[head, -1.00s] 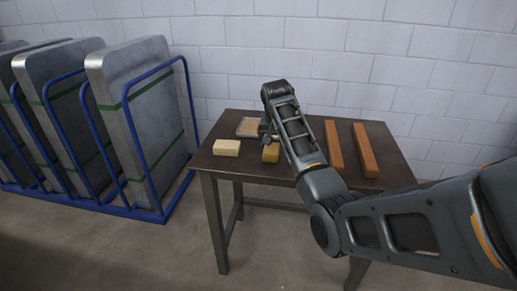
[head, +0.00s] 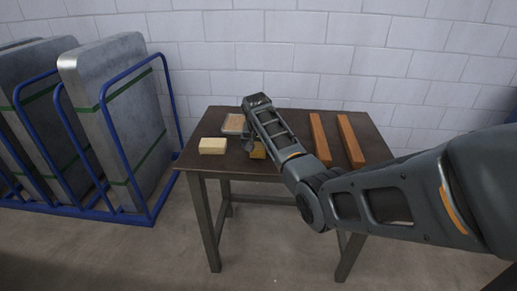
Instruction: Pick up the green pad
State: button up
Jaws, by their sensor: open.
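I see no pad that is clearly green on the table. A yellow block (head: 258,153) lies near the middle of the dark table (head: 225,166), partly hidden by my arm. A cream block (head: 212,145) lies to its left. A shallow tray (head: 233,124) with a pale inside lies behind them. My gripper (head: 248,146) points down at the left of the yellow block, close to it. It is open, but its fingertips are small and dark, and I cannot tell whether they touch the block.
Two long orange-brown bars (head: 320,139) (head: 350,141) lie on the table's right side. A blue rack (head: 168,130) with grey slabs (head: 125,120) bound by green straps stands left of the table. A white block wall is behind. The table's front left is clear.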

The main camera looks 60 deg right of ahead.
aim_at(261, 144)
jog(key=shift+f, duration=0.1)
dwell(0.4)
jog(key=c, duration=1.1)
jog(key=shift+c, duration=0.2)
jog(key=shift+r, duration=0.4)
jog(key=r, duration=0.4)
jog(key=shift+s+d+b, duration=0.2)
jog(key=shift+s+b, duration=0.1)
jog(key=shift+s, duration=0.1)
jog(key=s+d+r, duration=0.2)
jog(key=s+r, duration=0.4)
jog(key=s, duration=0.4)
jog(key=shift+s+d+r+b, duration=0.2)
jog(key=shift+s+d+b, duration=0.05)
jog(key=shift+b, duration=0.05)
